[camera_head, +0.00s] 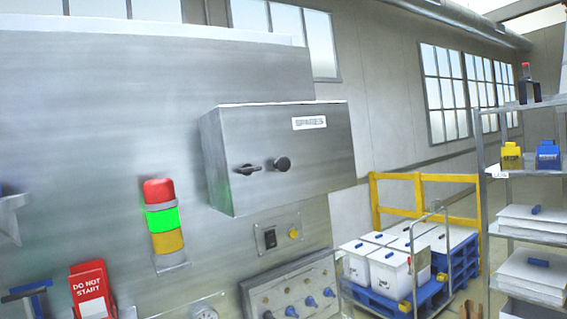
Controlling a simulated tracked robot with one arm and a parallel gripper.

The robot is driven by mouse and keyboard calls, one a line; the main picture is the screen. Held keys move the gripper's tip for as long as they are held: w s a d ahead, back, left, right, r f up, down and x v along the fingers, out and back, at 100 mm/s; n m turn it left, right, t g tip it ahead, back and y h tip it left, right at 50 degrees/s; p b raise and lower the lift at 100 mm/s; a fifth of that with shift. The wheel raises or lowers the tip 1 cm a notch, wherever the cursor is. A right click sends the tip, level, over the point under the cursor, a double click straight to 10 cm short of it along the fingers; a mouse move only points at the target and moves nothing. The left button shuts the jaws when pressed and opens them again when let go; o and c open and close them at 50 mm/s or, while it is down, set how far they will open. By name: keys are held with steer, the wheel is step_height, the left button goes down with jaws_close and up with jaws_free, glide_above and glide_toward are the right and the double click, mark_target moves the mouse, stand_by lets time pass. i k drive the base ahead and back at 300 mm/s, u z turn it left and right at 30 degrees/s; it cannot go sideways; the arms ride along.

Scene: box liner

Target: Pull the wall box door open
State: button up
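The wall box (310,175) is a grey metal box with a white label reading "SPARES" on its front. It is mounted on a large brushed-metal panel, a little right of the middle of the view. Its door looks shut. A dark lever-like handle (248,169) is on the left part of the door, and a round dark knob (282,164) is just to the right of it. My gripper is not in view, so its state and its place relative to the box are hidden.
A red, green and yellow signal light (164,220) stands left of the box. A red "DO NOT START" sign (90,290) is lower left. A control panel (300,292) sits below the box. White bins on a blue pallet (400,300) and a shelf rack (482,200) stand at right.

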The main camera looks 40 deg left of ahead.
mark_target(304, 151)
steer(key=i, duration=0.9)
steer(key=z, duration=0.05)
